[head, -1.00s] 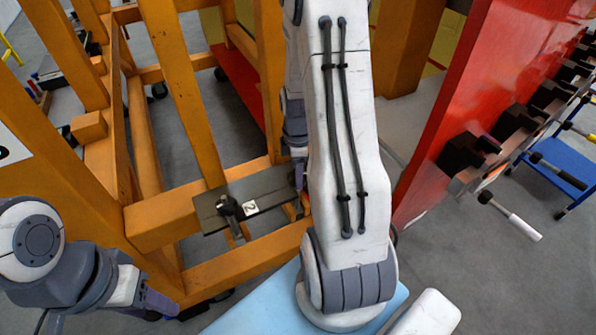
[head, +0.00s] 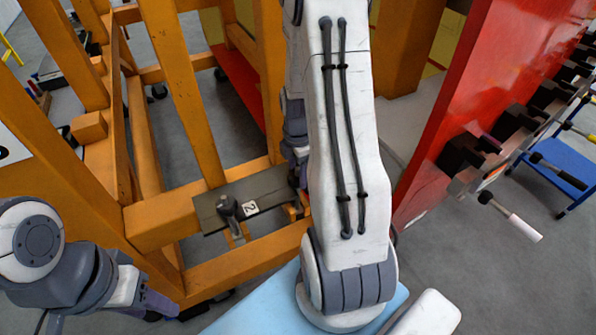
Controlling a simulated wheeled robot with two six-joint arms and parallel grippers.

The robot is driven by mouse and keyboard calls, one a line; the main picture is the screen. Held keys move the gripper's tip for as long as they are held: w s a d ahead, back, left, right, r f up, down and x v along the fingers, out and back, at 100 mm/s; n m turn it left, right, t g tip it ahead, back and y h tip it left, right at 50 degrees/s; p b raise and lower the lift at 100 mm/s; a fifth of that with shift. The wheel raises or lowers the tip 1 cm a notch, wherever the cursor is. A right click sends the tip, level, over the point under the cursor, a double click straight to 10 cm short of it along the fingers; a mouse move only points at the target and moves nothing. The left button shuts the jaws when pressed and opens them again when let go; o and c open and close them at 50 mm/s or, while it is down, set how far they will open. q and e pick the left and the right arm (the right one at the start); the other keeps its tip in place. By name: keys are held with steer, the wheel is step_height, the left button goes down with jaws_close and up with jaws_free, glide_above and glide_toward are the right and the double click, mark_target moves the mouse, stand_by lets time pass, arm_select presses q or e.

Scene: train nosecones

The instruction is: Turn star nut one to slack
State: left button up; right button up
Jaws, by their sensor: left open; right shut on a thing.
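A dark plate (head: 271,186) lies across the orange frame, with a black nut on a stud (head: 230,209) beside a white label "2" (head: 250,208). Star nut one is not visible; my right arm covers the right end of the plate. My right gripper (head: 299,178) is at that end, mostly hidden behind the arm, shut on what seems to be star nut one. My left gripper (head: 160,306) is open and empty at the lower left, apart from the plate.
Orange beams (head: 165,217) surround the plate on several sides. A red panel (head: 430,165) with black clamps and a white-handled lever (head: 512,216) stands to the right. A light blue surface (head: 262,307) is below. Grey floor is open at the lower right.

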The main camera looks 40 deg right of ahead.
steer(key=o, duration=1.4)
step_height(320, 180, up, 10)
steer(key=shift+r+b, duration=0.25)
steer(key=shift+b, duration=0.65)
